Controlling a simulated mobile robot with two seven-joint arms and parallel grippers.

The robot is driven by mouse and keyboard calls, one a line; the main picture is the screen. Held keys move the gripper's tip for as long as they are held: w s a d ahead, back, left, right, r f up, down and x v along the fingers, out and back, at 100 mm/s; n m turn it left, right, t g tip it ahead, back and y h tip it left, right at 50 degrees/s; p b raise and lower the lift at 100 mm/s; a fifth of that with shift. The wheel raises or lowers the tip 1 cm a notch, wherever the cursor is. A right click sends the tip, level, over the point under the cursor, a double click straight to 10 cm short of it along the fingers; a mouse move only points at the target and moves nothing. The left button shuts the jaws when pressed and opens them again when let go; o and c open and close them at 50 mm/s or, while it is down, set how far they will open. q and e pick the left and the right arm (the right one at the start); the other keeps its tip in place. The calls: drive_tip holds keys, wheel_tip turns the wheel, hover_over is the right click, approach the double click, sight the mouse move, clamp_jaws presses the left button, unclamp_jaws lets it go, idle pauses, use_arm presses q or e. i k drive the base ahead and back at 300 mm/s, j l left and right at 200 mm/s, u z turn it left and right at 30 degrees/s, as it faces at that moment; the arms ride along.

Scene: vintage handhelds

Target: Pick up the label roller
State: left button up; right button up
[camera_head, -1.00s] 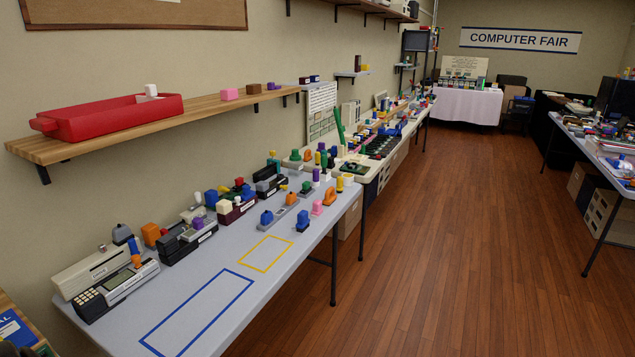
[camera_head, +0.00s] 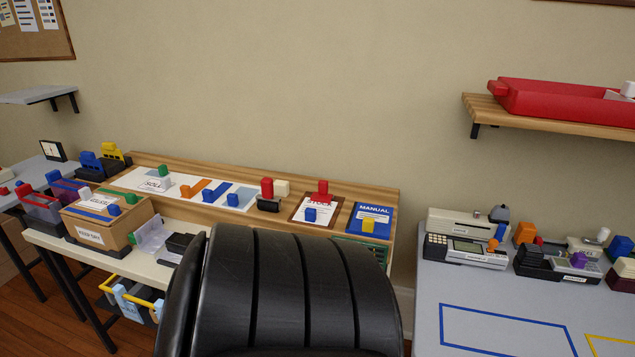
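I cannot pick out the label roller for certain among the many small items in view. A wooden-backed desk (camera_head: 385,193) holds sheets, a clipboard (camera_head: 304,210), a blue manual (camera_head: 368,224) and several small coloured blocks and handles. A small dark item (camera_head: 268,205) with a red top stands near the desk's middle. Part of the desk is hidden behind a black chair back. Neither of my grippers shows in the head view.
The black chair (camera_head: 295,295) stands close in front of the desk. A cardboard box (camera_head: 110,220) sits on its left. At right, a grey table (camera_head: 470,291) holds handheld devices, with clear room inside a blue outline. A red tray (camera_head: 550,98) rests on a shelf above.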

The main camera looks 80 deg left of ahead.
sight(266, 201)
drive_tip(key=u, duration=1.7)
